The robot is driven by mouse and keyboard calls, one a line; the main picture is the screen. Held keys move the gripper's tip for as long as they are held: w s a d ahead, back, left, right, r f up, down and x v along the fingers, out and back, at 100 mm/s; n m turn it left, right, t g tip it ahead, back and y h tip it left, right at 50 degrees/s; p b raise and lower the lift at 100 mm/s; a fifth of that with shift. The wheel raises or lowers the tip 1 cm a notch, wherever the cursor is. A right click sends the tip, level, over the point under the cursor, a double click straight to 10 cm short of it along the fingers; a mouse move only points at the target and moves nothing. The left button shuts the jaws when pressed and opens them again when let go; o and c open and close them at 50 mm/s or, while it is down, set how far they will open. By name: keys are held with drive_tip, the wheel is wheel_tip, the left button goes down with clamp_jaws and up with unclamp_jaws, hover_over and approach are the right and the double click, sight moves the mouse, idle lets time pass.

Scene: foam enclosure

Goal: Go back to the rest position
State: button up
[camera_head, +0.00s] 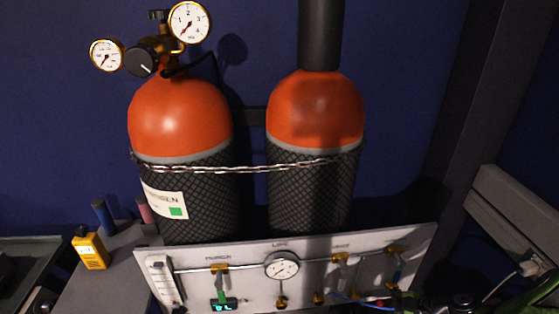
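My gripper does not show in the head view, so its pose and its fingers are hidden from me. Two gas cylinders with orange tops stand upright against the blue wall, the left cylinder (180,118) and the right cylinder (315,105). A regulator (148,55) with two round gauges sits on top of the left cylinder. A dark column (321,35) rises above the right cylinder and leaves the top of the frame; I cannot tell what it is.
A chain (240,169) runs across both cylinders. A pale panel (245,290) with a round gauge (282,266) and several brass valves stands in front of them. A yellow handheld device (90,248) is on the grey surface at left. A grey box and cables are at right.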

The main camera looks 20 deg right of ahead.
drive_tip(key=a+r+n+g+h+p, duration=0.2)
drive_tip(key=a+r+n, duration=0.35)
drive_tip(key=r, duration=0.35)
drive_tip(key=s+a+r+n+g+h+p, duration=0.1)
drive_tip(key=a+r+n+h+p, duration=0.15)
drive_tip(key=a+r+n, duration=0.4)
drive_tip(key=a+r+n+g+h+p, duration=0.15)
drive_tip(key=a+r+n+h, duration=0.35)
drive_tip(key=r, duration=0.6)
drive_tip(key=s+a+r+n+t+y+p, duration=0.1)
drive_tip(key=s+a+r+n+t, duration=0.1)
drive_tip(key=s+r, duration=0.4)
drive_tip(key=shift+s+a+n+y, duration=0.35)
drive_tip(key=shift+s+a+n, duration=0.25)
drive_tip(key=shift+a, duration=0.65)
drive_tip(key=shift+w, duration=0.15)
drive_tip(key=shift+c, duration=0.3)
